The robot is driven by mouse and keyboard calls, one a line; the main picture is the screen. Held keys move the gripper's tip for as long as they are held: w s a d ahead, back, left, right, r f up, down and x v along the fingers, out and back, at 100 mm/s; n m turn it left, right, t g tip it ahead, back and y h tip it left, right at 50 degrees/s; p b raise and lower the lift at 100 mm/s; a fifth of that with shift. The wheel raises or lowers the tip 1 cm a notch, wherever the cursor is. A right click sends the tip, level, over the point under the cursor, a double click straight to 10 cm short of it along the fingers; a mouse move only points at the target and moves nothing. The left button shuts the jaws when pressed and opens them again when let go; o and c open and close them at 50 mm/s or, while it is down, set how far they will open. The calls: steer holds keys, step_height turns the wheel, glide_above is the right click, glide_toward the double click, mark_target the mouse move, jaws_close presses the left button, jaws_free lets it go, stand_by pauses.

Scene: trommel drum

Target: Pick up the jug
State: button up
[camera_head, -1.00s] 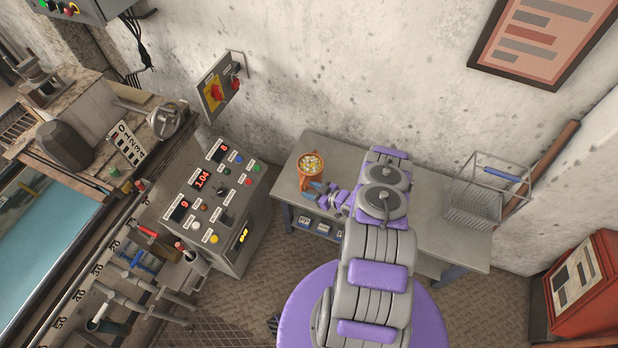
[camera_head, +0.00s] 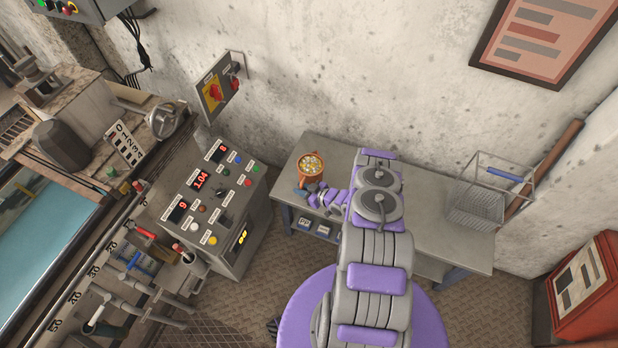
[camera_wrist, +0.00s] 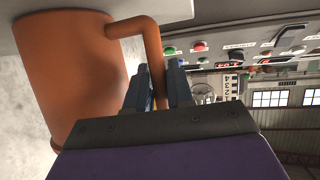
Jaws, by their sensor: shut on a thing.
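The orange jug (camera_head: 304,178) is at the left end of the grey table (camera_head: 430,210), with pale yellowish bits filling its top. In the wrist view the jug's orange body (camera_wrist: 75,75) fills the left side, and its handle bends down between my fingers. My gripper (camera_head: 303,191) is at the jug's near side. In the wrist view my gripper (camera_wrist: 160,85) has its two blue-grey fingers closed on either side of the handle. The jug looks upright; I cannot tell whether its base touches the table.
A control console (camera_head: 215,205) with lit displays and buttons stands left of the table. A wire basket (camera_head: 478,205) is at the table's right end. The concrete wall (camera_head: 370,80) is behind, and a red box (camera_head: 585,290) stands at the far right.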

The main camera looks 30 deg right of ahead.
mark_target(303, 184)
jaws_close()
steer(key=shift+r, duration=0.1)
steer(key=shift+r+p, duration=0.35)
steer(key=shift+r, duration=0.25)
step_height(303, 184, up, 2)
steer(key=shift+r+p, duration=0.15)
steer(key=shift+p, duration=0.3)
steer(key=s+a+r+p, duration=0.1)
steer(key=s+a+p, duration=0.1)
steer(key=s, duration=0.5)
steer(key=s+a+r+p, duration=0.1)
steer(key=s+a+p, duration=0.15)
steer(key=s, duration=0.55)
steer(key=shift+s+r+p, duration=0.2)
steer(key=shift+r+p, duration=2.45)
steer(key=shift+p, duration=0.65)
steer(key=shift+w, duration=0.1)
